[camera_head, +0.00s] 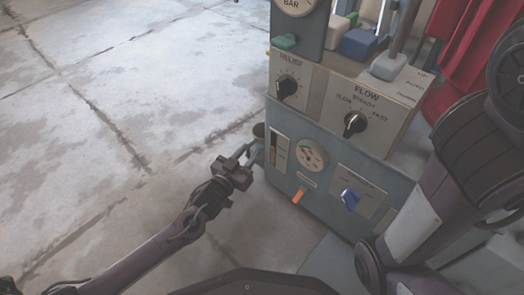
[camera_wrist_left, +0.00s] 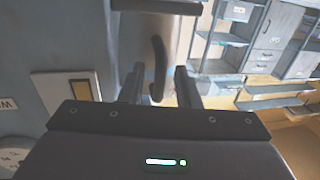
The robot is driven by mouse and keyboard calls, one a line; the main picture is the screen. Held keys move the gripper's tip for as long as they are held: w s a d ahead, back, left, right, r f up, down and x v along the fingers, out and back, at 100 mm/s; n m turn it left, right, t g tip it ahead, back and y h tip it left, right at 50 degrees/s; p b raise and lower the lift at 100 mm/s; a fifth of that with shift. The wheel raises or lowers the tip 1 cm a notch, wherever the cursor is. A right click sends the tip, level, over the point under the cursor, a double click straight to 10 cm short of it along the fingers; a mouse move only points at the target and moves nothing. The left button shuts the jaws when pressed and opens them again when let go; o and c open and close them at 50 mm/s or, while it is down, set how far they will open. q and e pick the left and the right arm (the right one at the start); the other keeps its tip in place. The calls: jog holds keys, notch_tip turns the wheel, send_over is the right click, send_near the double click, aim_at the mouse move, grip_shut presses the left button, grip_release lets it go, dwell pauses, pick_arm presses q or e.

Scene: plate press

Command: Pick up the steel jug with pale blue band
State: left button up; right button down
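My left gripper (camera_head: 250,156) is at the left side of the press, close to its front corner. In the left wrist view its two fingers (camera_wrist_left: 159,82) stand apart. A dark curved handle (camera_wrist_left: 158,62) shows between them, in front of a pale grey surface. I cannot tell whether the fingers touch it. No pale blue band shows clearly, so I cannot tell whether this handle belongs to the steel jug. A small dark rounded thing (camera_head: 259,130) shows just behind the gripper, partly hidden. My right gripper is out of the head view.
The blue-grey press (camera_head: 325,187) carries a gauge (camera_head: 311,154), black dials, a blue knob (camera_head: 350,199) and an orange lever (camera_head: 299,195). Blue and grey blocks (camera_head: 358,43) stand on top. Bare concrete floor (camera_head: 120,110) lies left. Shelves (camera_wrist_left: 270,45) show in the wrist view.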

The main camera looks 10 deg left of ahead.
pick_arm(q)
jog(key=shift+w+d, duration=0.1)
jog(key=shift+w, duration=0.05)
grip_shut()
jog(key=shift+r+p, duration=0.25)
jog(key=shift+p, duration=0.05)
dwell(0.3)
